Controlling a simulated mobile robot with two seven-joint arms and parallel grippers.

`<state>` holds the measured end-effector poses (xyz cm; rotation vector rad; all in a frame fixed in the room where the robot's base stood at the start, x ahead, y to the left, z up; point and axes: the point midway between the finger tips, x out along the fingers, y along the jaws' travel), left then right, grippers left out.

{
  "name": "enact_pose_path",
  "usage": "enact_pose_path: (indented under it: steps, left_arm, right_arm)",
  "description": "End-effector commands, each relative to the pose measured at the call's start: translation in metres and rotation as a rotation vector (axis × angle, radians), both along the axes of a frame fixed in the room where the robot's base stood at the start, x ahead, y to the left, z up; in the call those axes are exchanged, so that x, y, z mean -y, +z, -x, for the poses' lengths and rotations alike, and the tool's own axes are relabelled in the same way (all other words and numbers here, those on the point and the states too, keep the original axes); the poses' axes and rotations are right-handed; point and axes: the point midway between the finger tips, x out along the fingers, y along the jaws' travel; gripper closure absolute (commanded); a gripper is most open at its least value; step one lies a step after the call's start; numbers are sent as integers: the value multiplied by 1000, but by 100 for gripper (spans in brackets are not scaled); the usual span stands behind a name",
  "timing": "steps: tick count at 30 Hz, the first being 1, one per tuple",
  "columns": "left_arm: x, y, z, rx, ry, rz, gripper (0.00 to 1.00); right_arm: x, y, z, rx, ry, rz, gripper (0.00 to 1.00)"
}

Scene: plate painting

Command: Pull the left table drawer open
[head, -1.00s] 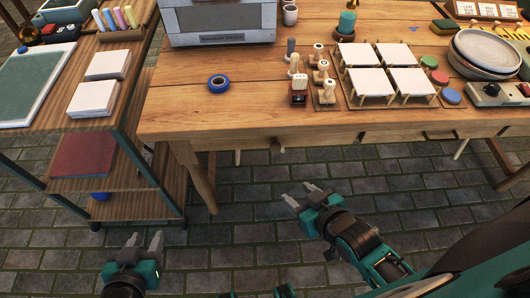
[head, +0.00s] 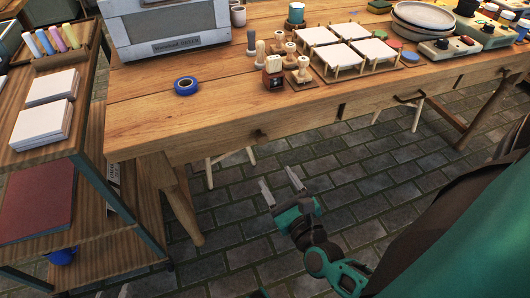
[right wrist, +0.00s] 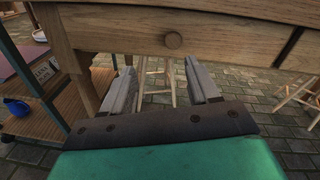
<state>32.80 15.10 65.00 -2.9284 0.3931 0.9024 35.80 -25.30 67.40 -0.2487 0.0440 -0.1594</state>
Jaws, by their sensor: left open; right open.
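The left table drawer (head: 225,142) is a wooden panel in the table's front, flush with it and shut. Its small round knob (head: 261,134) also shows in the right wrist view (right wrist: 173,40). My right gripper (head: 282,186) is open and empty, below and in front of the knob in the head view. In the right wrist view the knob lies beyond the fingertips, between them sideways and apart from them. Of my left gripper (head: 124,292) only a bit shows at the bottom edge, far from the drawer.
A wooden shelf unit (head: 118,232) with white tiles (head: 48,120) stands left of the table. On the tabletop are a grey machine (head: 165,30), blue tape (head: 186,86), stamps and a tile rack. The paved floor before the table is clear.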

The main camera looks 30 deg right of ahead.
Motion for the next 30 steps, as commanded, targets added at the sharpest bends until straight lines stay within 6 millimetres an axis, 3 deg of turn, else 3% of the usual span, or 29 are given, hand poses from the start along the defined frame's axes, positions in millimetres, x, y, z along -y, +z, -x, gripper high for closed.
enact_pose_path:
  steps: [4, 10, 24, 30]
  left_arm:
    - [2, -4, -4, 6, -2, 3, 57]
    - [2, -1, -5, 14, -3, 6, 57]
    - [2, -11, -2, 4, 1, 8, 57]
    - [3, -13, -1, 2, 4, 12, 57]
  right_arm:
    - [12, -9, 1, 56, -61, -187, 40]
    - [18, -8, -10, 79, -80, -248, 40]
    - [39, -8, -98, 76, -77, -242, 40]
    - [44, -9, -118, 74, -76, -242, 40]
